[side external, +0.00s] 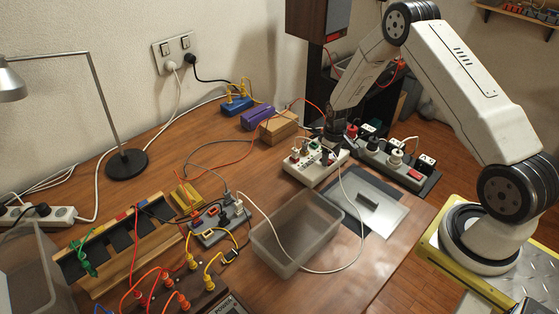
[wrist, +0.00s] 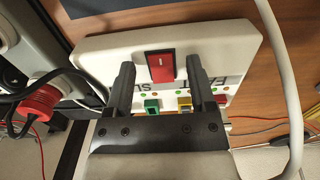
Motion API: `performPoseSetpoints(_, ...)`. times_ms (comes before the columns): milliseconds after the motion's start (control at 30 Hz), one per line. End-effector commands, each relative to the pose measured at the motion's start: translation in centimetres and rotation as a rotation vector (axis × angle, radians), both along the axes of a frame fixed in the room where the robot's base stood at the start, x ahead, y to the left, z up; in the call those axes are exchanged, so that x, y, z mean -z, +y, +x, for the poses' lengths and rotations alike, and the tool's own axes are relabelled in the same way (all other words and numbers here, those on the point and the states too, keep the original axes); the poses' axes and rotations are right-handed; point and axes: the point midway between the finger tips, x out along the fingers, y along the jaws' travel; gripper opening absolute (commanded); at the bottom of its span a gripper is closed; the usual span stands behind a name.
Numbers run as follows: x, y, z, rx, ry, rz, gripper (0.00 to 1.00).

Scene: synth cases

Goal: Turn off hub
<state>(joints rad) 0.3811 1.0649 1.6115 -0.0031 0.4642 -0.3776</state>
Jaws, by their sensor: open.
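The white hub (side external: 318,174) lies on the right part of the wooden table, with several small plugs and coloured parts on its top. In the wrist view the hub (wrist: 105,48) fills the middle and carries a red rocker switch (wrist: 160,66). Green, yellow and red sockets and printed letters lie lower down, partly covered by my gripper. My gripper (wrist: 160,72) is open and empty, with one dark finger on each side of the switch. In the side external view my gripper (side external: 328,150) is over the hub's far end. I cannot tell whether the fingers touch it.
A dark power strip (side external: 395,160) with several plugs lies right of the hub. A pale cable (wrist: 285,80) runs past the hub's right side. A clear bin (side external: 297,232) and a metal plate (side external: 368,204) stand in front.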

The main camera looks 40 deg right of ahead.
Motion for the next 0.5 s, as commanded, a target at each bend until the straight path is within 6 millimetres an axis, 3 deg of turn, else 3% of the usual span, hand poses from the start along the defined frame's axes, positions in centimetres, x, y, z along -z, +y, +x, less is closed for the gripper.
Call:
performPoseSetpoints(367,0.51,0.0,-0.01,0.0,0.0,0.0,0.71)
performPoseSetpoints(400,0.51,0.0,-0.01,0.0,0.0,0.0,0.67)
performPoseSetpoints(500,0.51,0.0,-0.01,0.0,0.0,0.0,0.36)
